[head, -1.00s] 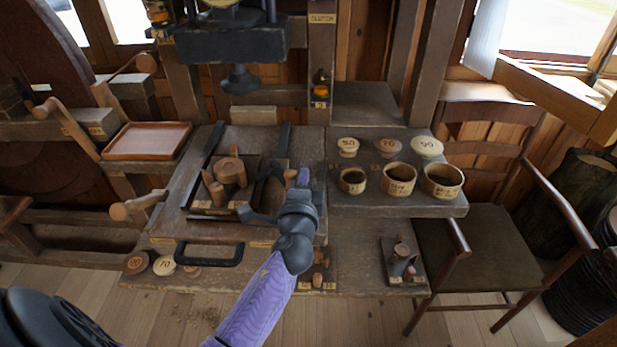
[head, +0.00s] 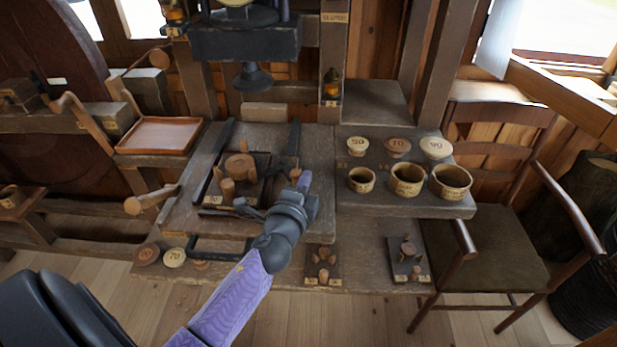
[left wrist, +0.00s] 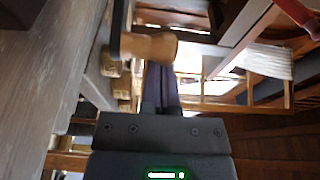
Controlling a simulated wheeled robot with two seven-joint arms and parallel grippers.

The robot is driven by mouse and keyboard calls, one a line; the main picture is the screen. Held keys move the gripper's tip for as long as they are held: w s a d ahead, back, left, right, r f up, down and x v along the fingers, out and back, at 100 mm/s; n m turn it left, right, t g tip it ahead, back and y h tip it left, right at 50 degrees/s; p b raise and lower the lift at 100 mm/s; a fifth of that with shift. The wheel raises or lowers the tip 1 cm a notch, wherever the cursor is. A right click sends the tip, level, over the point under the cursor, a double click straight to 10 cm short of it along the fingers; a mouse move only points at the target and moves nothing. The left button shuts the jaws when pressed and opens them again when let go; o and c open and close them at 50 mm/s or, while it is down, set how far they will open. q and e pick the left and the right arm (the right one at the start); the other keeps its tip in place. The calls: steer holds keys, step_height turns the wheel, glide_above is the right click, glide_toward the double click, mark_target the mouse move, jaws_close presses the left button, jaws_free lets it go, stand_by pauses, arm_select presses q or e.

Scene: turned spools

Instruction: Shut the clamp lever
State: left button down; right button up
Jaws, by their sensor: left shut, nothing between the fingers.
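The clamp fixture is a dark plate (head: 215,209) on the wooden bench, carrying a turned wooden piece (head: 240,165) and short wooden posts. A small wooden handle (head: 295,175), seemingly the clamp lever's, stands at its right side, partly hidden by my purple and grey left arm. My right gripper is out of view.
A dark press head (head: 245,42) hangs behind the fixture. Labelled cups (head: 406,181) and round lids (head: 397,146) stand on the right block. A reddish tray (head: 158,136) lies at left. Small peg stands (head: 322,265) sit on the lower shelf, and a chair (head: 490,240) is at right.

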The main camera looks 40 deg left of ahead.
arm_select(q)
steer(key=shift+s+a+m+h, duration=0.2)
steer(key=shift+s+m+h, duration=0.05)
steer(key=shift+m+h, duration=0.05)
steer(key=shift+s+a, duration=0.3)
steer(key=shift+s, duration=0.15)
steer(key=shift+s+a+p, duration=0.35)
steer(key=shift+s+a, duration=0.45)
